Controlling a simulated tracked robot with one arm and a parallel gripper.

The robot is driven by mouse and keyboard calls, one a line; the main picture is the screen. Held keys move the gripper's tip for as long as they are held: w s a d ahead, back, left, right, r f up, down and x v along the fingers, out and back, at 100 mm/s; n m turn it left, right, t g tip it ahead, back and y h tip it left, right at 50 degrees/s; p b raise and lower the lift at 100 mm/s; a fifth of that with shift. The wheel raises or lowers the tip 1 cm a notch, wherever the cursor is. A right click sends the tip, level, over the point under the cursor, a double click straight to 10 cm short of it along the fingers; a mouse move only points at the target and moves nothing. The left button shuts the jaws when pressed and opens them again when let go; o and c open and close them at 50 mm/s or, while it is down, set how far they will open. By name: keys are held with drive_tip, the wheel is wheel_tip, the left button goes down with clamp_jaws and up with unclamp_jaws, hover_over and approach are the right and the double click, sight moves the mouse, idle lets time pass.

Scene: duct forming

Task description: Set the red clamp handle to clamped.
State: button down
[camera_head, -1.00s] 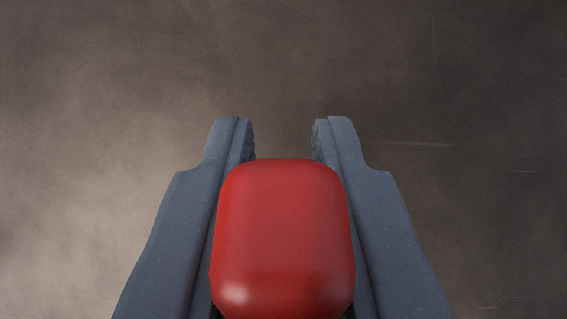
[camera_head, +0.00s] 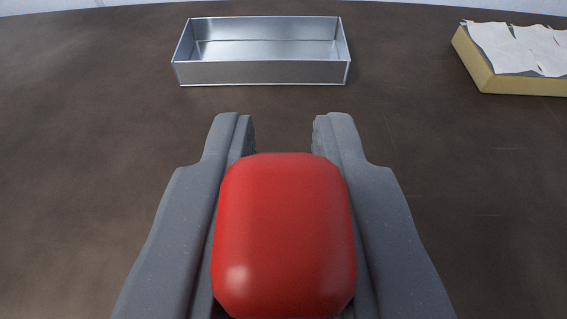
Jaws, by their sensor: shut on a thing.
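The red clamp handle (camera_head: 284,235) shows as a rounded red block in the lower middle of the head camera view. My gripper (camera_head: 284,135) has its two grey fingers on either side of the handle and is shut on it. The fingertips reach past the handle's far end with a gap between them. The rest of the clamp is hidden behind the handle and fingers, or out of view.
An open, shiny metal tray (camera_head: 265,72) stands on the dark brown surface (camera_head: 80,150) beyond my fingertips. A yellowish block (camera_head: 475,65) with torn white sheeting on top is at the upper right. The surface between is clear.

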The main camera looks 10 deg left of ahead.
drive_tip(key=shift+s+f, duration=0.1)
drive_tip(key=shift+f, duration=0.1)
idle(0.3)
drive_tip(key=c, duration=1.4)
unclamp_jaws()
drive_tip(key=shift+o, duration=0.2)
drive_tip(key=shift+r, duration=0.1)
drive_tip(key=shift+r, duration=0.1)
drive_tip(key=p+v, duration=0.1)
drive_tip(key=v, duration=1.2)
drive_tip(key=shift+s+p, duration=0.3)
drive_tip(key=shift+s, duration=0.05)
drive_tip(key=shift+d, duration=0.1)
